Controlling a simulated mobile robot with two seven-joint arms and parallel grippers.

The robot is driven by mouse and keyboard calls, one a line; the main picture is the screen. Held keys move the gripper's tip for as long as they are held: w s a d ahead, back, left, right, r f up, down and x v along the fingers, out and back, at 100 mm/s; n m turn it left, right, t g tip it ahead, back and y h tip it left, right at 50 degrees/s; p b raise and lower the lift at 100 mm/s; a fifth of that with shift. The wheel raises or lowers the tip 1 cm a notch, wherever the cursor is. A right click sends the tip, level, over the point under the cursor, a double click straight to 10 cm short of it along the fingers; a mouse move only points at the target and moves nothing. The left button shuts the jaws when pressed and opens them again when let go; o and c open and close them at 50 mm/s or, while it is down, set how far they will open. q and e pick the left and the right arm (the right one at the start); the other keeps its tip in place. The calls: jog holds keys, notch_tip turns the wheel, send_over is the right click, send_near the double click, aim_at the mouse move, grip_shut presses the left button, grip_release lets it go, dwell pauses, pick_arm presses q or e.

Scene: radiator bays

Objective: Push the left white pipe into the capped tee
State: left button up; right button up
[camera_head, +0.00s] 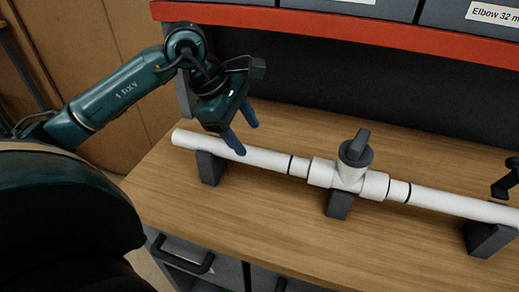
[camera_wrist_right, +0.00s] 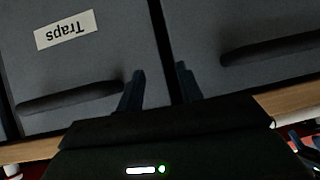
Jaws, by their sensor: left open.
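The left white pipe (camera_head: 262,157) lies on a dark support block, its right end at the tee (camera_head: 322,172). A black ring (camera_head: 291,165) is on the pipe, with a short white stretch between ring and tee. The tee has a dark grey cap (camera_head: 356,151) on its upright branch and rests on another block. My left gripper (camera_head: 248,139) is open, its blue fingers close to the pipe left of the ring; I cannot tell whether they touch it. My right gripper (camera_wrist_right: 160,80) is open and empty in the wrist view, in front of grey drawers or bins.
The right white pipe (camera_head: 454,203) runs from the tee to a support block (camera_head: 487,239) at right. A red-edged shelf (camera_head: 330,28) with labelled grey bins stands behind. The wooden bench top (camera_head: 262,220) is clear in front. A dark object (camera_head: 505,182) shows at the right edge.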

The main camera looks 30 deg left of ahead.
aim_at(258, 151)
pick_arm(q)
jog(key=x, duration=0.7)
jog(key=shift+w+d+p, duration=0.1)
jog(key=shift+p, duration=0.25)
jog(key=shift+c, duration=0.5)
